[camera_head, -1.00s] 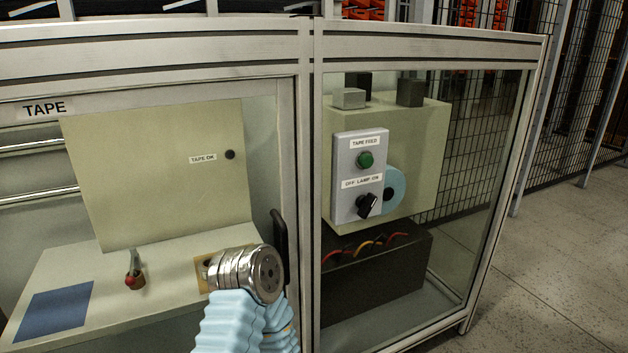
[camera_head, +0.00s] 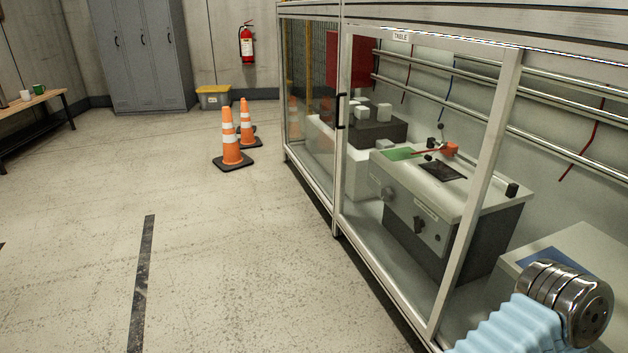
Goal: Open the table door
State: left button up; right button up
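The table door (camera_head: 432,288) is a large clear pane in a pale metal frame, on the long enclosure at the right. A "TABLE" label (camera_head: 401,36) is above it. A black upright handle (camera_head: 340,111) is at its left edge, beside the post. The door looks shut, flush with the enclosure. One arm of mine, with a light blue sleeve and a round metal wrist end, is at the lower right, well apart from the handle. No gripper fingers show on it. My other arm is not in view.
Behind the pane stands a grey machine (camera_head: 450,210) with a red lever part (camera_head: 450,148). Two orange cones (camera_head: 231,146) stand left of the enclosure. Grey lockers (camera_head: 140,55), a yellow-lidded box (camera_head: 214,97) and a bench (camera_head: 35,104) are at the back. The floor in front is largely clear.

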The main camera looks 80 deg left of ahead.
aim_at(512, 57)
jog(key=u, duration=2.3)
jog(key=i+j+z, duration=0.1)
jog(key=z, duration=0.3)
jog(key=i+j+z, duration=0.1)
jog(key=j+z, duration=0.5)
jog(key=z, duration=0.2)
